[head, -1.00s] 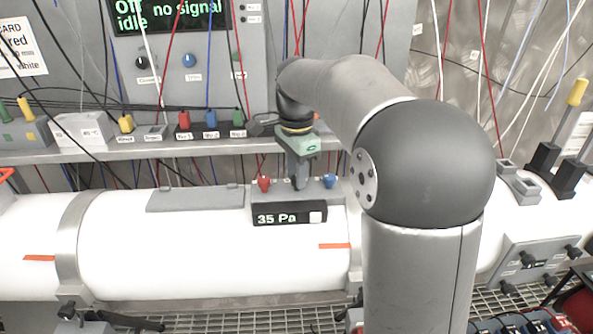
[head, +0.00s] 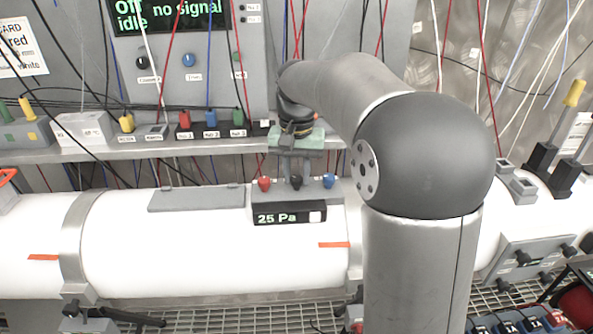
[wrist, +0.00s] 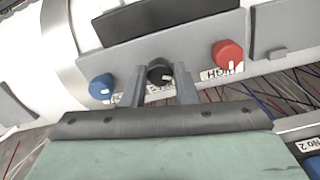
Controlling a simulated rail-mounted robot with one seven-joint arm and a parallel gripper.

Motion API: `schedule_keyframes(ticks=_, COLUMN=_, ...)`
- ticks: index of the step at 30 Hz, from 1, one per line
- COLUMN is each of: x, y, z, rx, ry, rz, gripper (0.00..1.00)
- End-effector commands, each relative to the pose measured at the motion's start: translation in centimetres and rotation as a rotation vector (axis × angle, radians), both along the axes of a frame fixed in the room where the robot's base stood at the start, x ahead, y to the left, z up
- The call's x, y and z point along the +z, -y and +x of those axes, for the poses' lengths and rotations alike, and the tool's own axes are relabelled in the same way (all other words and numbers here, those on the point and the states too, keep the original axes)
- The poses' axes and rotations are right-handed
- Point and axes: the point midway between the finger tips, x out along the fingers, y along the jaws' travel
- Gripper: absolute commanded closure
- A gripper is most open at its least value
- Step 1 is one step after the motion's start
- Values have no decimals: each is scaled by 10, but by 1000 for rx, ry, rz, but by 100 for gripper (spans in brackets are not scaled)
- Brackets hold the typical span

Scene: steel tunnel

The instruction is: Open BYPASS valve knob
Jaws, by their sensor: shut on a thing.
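A black valve knob (head: 296,183) stands in the middle of three knobs on the grey panel of the white pipe. In the wrist view the black knob (wrist: 159,70) sits between the two fingertips of my gripper (wrist: 158,75), which is shut on it. In the head view my gripper (head: 295,172) reaches down to it from above. A red knob (head: 264,184) is on its left and a blue knob (head: 329,181) on its right. The black knob's label is too covered to read.
A pressure display (head: 289,215) below the knobs reads 25 Pa. A cable shelf (head: 170,146) with coloured plugs runs behind my gripper. Loose red, blue, white and black cables hang around it. The pipe (head: 190,245) is clear in front.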

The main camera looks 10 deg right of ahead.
Motion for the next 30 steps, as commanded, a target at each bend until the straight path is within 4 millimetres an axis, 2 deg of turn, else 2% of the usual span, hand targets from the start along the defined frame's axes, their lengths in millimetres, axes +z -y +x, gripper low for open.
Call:
schedule_keyframes(ticks=6, x=2, y=0, z=0, rx=187, ry=2, rz=0, gripper=96)
schedule_keyframes(ticks=15, x=2, y=0, z=0, rx=377, ry=3, rz=0, gripper=96)
schedule_keyframes(ticks=30, x=1, y=0, z=1, rx=471, ry=4, rz=-1, gripper=96)
